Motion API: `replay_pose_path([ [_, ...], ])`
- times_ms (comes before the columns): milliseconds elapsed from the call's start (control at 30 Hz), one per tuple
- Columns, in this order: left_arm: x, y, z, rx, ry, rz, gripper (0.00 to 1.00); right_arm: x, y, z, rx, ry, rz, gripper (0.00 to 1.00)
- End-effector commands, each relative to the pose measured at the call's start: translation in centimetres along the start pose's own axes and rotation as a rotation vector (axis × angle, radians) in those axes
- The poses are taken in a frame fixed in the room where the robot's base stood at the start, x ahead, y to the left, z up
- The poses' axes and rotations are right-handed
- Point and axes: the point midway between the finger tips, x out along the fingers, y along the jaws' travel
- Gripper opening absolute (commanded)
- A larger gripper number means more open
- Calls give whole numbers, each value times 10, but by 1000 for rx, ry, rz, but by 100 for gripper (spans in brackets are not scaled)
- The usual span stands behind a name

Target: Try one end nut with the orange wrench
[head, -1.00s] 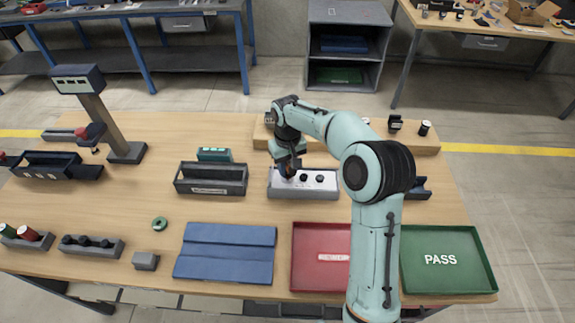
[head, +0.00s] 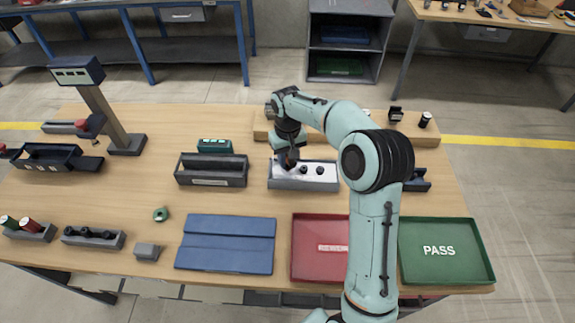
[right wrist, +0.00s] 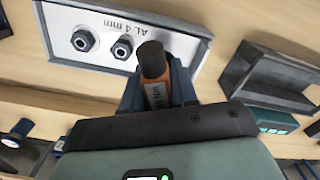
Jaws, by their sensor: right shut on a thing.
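A grey block with a white top plate (head: 320,178) stands mid-table, with dark nuts on it. In the right wrist view the plate (right wrist: 150,15) is marked "AL 4 mm" and shows two hex nuts, one at left (right wrist: 83,40) and one nearer the tool (right wrist: 122,49). My right gripper (head: 287,160) is over the plate's left part. In the right wrist view its fingers (right wrist: 157,88) are shut on the orange wrench (right wrist: 154,78), which has a dark round end. Whether the wrench sits on a nut is hidden. My left gripper is not in view.
A dark open bin (head: 211,181) stands left of the plate. A wooden rack (head: 436,137) lies behind it. In front are a blue mat (head: 225,255), a red tray (head: 318,272) and a green PASS tray (head: 445,278). Bare table lies between the plate and the trays.

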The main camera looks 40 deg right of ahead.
Motion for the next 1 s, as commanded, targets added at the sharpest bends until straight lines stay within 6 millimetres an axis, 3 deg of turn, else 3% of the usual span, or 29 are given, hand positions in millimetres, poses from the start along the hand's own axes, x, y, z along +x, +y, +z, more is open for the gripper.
replay_pose_path([
  [333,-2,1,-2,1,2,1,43,-4,0,-1,1,3,0,0],
  [1000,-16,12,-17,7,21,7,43,-37,0,-1,1,4,0,0],
])
